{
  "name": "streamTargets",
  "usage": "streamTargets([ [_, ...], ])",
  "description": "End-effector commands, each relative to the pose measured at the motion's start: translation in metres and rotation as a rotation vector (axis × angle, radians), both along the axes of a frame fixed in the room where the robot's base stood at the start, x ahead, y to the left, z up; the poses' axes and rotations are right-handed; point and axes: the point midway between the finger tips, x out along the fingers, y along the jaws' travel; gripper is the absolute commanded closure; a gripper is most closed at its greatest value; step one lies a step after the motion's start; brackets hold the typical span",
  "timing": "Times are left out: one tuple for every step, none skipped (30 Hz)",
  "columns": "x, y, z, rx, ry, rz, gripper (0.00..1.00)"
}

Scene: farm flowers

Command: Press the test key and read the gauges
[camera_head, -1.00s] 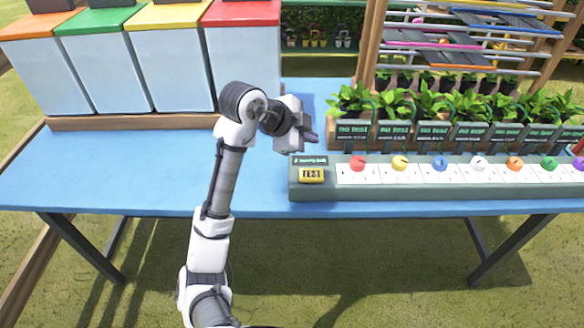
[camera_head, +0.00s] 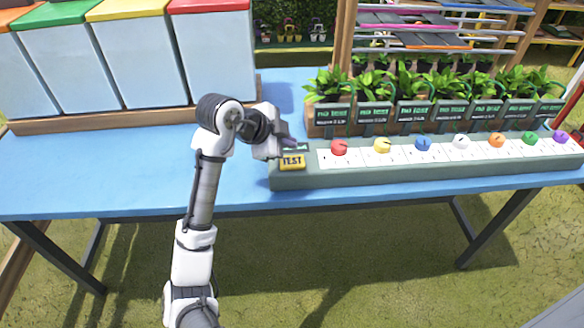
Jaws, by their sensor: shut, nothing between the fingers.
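The yellow TEST key (camera_head: 292,161) sits at the left end of the long grey control panel (camera_head: 280,182). My gripper (camera_head: 288,143) is shut and empty, right above and behind the key, overlapping the panel's small dark label. I cannot tell whether it touches the key. The gauges are small dark displays with green text, such as this gauge (camera_head: 333,115), on the fronts of several grey plant pots behind the panel. Their text is too small to read surely. Coloured knobs, from the red knob (camera_head: 339,147) to the purple knob (camera_head: 560,136), line the panel.
Tall bins with coloured lids, such as the red-lidded bin (camera_head: 215,60), stand at the back left of the blue table (camera_head: 110,175). A slatted rack (camera_head: 430,40) rises behind the plants (camera_head: 405,85). The table's left half is clear.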

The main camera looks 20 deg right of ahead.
Motion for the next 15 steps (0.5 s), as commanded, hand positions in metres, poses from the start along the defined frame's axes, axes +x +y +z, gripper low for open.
streamTargets([
  [0.0,0.0,-0.013,0.0,0.0,0.0,1.0],
  [0.0,0.0,-0.017,-0.001,0.0,-0.001,1.0],
  [0.0,0.0,-0.02,-0.001,0.0,-0.001,1.0],
  [0.0,0.0,-0.023,0.0,-0.001,-0.001,1.0],
  [0.0,0.0,-0.025,0.0,-0.001,-0.001,1.0],
  [0.0,0.0,-0.026,0.0,-0.001,-0.002,1.0],
  [0.0,0.0,-0.027,0.0,-0.001,-0.001,1.0],
  [0.0,0.0,-0.028,0.0,-0.001,-0.001,1.0],
  [0.0,0.0,-0.028,0.0,-0.001,-0.001,1.0],
  [0.0,0.0,-0.028,0.0,-0.001,-0.001,1.0],
  [0.0,0.0,-0.028,0.0,-0.001,-0.001,1.0],
  [0.0,0.0,-0.028,0.0,-0.001,-0.001,1.0],
  [0.0,0.0,-0.027,0.0,-0.001,-0.001,1.0],
  [0.0,0.0,-0.027,0.0,-0.001,-0.001,1.0],
  [0.0,0.0,-0.027,0.0,-0.001,-0.001,1.0],
])
